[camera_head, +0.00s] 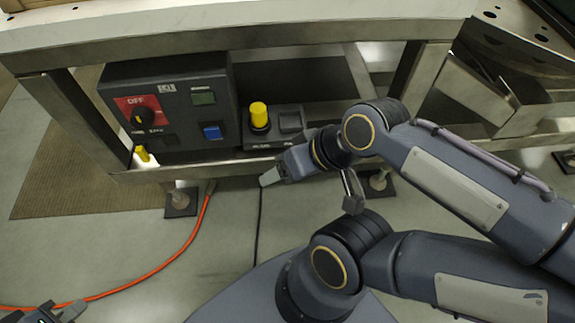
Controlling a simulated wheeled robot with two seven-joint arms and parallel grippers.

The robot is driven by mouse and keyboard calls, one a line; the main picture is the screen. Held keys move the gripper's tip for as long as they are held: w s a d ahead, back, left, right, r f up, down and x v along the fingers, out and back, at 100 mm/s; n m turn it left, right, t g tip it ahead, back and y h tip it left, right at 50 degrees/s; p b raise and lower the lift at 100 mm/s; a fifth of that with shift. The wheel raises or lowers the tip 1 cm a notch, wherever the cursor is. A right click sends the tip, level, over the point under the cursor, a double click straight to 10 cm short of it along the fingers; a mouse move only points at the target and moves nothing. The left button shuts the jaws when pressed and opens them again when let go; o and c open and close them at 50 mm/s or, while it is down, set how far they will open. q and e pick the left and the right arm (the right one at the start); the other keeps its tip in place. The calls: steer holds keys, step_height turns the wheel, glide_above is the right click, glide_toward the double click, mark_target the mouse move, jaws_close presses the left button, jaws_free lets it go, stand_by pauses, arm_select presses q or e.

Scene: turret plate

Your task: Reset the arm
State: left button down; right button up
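My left gripper (60,311) shows at the bottom left corner, cut off by the picture's edge. It is low over the grey floor, apart from the bench, and I see nothing held in it. Whether its fingers are apart I cannot tell. My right arm (455,185) comes in from the right, bent, with grey links and black joints. Its end (275,175) points left, just in front of the bench's lower rail and below the small pedestal with the yellow button. The finger opening there is not clear.
A metal bench (260,38) crosses the top. On its lower shelf stand a dark control box (185,125) with a red OFF switch plate and a yellow button (259,114). An orange cable (190,240) runs over the floor. A brown mat (60,175) lies left. The lower left floor is mostly clear.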

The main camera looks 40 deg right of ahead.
step_height(320, 180, up, 23)
steer(key=p, duration=2.2)
steer(key=shift+p, duration=0.4)
steer(key=shift+f, duration=0.1)
